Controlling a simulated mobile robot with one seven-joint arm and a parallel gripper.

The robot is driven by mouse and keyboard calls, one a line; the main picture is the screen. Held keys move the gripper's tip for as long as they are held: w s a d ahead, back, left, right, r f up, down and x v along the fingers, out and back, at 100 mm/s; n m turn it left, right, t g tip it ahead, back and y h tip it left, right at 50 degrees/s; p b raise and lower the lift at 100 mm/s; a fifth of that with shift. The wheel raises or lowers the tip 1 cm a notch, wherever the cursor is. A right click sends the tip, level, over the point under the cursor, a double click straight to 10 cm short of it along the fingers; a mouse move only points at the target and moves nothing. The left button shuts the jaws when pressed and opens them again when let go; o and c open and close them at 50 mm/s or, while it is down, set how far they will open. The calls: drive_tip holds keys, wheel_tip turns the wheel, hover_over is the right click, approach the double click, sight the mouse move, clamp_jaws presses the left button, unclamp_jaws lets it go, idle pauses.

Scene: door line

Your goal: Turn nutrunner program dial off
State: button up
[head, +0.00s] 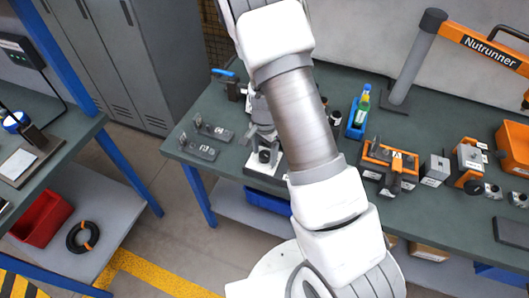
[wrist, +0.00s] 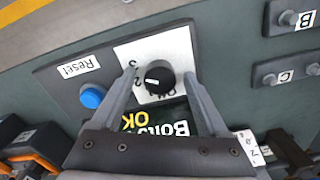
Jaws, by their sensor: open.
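The black program dial (wrist: 159,76) sits on a white plate (wrist: 132,50) in the wrist view. The digits 3 and 2 show at its left, and lettering below it is partly covered. A small light mark shows on the dial's left side; its exact setting is unclear. My gripper (wrist: 160,73) is open, with one finger on each side of the dial. I cannot tell whether either finger touches it. In the head view the dial (head: 264,156) shows small on its white plate, beside my arm, which hides part of the control box.
A blue Reset button (wrist: 92,96) and a "Bolts OK" display (wrist: 155,121) are close to the dial. Grey fixtures (head: 213,130) stand left on the green bench. The orange nutrunner (head: 487,50), a blue bottle holder (head: 357,118) and orange tools are right.

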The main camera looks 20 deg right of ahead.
drive_tip(key=shift+c, duration=0.2)
clamp_jaws()
idle(0.3)
drive_tip(key=n+b, duration=0.3)
drive_tip(key=n, duration=0.2)
drive_tip(key=shift+f, duration=0.1)
drive_tip(key=n+b, duration=0.2)
drive_tip(key=n, duration=0.4)
drive_tip(key=shift+n+b, duration=0.3)
drive_tip(key=shift+n, duration=0.1)
drive_tip(key=n, duration=0.6)
drive_tip(key=shift+b, duration=0.3)
drive_tip(key=n+p, duration=0.1)
drive_tip(key=n, duration=0.5)
